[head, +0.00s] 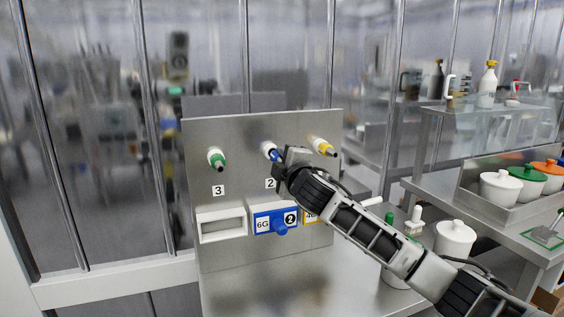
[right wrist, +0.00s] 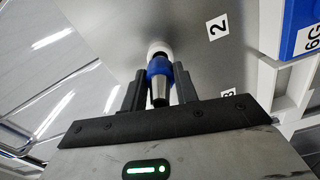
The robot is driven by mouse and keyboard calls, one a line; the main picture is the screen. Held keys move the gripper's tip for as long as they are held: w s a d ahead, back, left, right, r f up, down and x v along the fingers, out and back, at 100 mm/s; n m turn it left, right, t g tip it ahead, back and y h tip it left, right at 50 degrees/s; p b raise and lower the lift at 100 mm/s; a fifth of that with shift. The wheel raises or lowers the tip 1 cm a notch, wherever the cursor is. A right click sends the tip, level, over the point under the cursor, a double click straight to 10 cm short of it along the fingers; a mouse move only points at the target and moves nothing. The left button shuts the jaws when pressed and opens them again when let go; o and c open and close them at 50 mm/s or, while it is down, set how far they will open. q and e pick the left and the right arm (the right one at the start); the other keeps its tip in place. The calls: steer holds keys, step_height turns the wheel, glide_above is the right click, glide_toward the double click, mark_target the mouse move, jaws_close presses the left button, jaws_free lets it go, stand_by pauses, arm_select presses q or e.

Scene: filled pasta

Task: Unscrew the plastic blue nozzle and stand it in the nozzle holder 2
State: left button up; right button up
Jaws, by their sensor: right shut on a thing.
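The blue nozzle (head: 270,152) sits on a white fitting on the upright metal panel, above the label 2. In the right wrist view the nozzle (right wrist: 159,66) has a blue collar and a grey tip pointing toward the camera. My right gripper (right wrist: 159,76) is shut on it, one finger on each side, and its collar still meets the white fitting. In the head view the gripper (head: 281,157) partly hides the nozzle. Below is a blue-framed holder (head: 258,215) marked 6G and 2, with a blue knob-like part (head: 280,228) sticking out. My left gripper is not in view.
A green nozzle (head: 217,160) and a yellow nozzle (head: 324,147) flank the blue one on the panel (head: 235,133). A white-framed holder (head: 221,224) is below label 3. Lidded pots (head: 500,188) stand at right.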

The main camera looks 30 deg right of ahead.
steer(key=shift+p+x, duration=0.3)
steer(key=shift+x, duration=0.9)
steer(key=shift+r, duration=0.1)
stand_by(0.7)
steer(key=o, duration=1.4)
steer(key=shift+p+v, duration=0.4)
steer(key=shift+v, duration=0.6)
steer(key=v, duration=0.5)
